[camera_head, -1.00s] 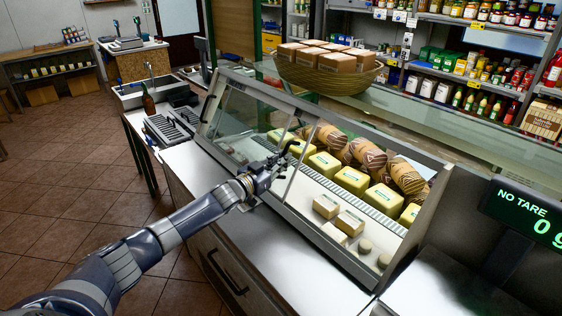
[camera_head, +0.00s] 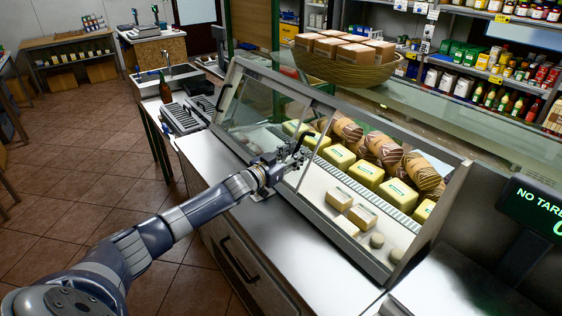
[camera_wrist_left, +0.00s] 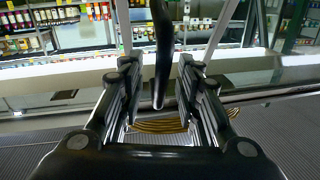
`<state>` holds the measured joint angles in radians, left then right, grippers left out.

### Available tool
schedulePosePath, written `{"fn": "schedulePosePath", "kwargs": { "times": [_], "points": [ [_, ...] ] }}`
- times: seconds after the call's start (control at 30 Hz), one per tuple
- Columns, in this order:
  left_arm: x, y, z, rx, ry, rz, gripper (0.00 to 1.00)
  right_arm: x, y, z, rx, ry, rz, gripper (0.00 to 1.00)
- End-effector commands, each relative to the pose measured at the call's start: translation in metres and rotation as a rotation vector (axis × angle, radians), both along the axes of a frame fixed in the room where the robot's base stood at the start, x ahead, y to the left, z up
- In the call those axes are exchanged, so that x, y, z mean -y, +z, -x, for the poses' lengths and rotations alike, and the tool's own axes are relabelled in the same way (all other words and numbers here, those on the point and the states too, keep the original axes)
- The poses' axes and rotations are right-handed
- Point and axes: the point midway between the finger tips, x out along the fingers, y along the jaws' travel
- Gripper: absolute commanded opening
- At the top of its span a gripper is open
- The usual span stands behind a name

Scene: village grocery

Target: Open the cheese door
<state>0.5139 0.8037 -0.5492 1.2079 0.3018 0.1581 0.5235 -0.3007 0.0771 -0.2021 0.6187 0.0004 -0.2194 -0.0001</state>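The cheese case has a slanted glass front with sliding glass panels. The cheese door (camera_head: 262,112) is a glass panel with a metal edge, and it looks closed over the left part. A slim black handle (camera_wrist_left: 162,50) stands upright in the middle of the left wrist view. My left gripper (camera_head: 296,152) is at the glass front by this handle. In the left wrist view, its two fingers (camera_wrist_left: 157,88) are apart, one on each side of the handle, with visible gaps. Contact with the handle cannot be made out. My right gripper is not in view.
Yellow cheese blocks (camera_head: 366,174) and wrapped pieces (camera_head: 339,199) lie inside the case. A basket of boxes (camera_head: 344,70) stands on top. A scale display (camera_head: 535,205) is at the right. The white counter (camera_head: 262,238) in front of the case is mostly clear.

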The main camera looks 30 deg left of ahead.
Motion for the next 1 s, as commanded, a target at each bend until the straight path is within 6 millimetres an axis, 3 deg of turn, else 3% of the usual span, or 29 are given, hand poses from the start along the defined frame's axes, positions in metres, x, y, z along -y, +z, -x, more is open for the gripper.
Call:
{"fn": "schedulePosePath", "kwargs": {
  "times": [0.6,1.0],
  "points": [
    [-0.015,-0.001,0.088,-0.003,-0.001,-0.003,0.32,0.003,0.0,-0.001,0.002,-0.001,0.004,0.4],
    [-0.019,0.001,0.109,0.001,0.0,-0.003,0.32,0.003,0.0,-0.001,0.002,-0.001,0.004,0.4]
  ]
}}
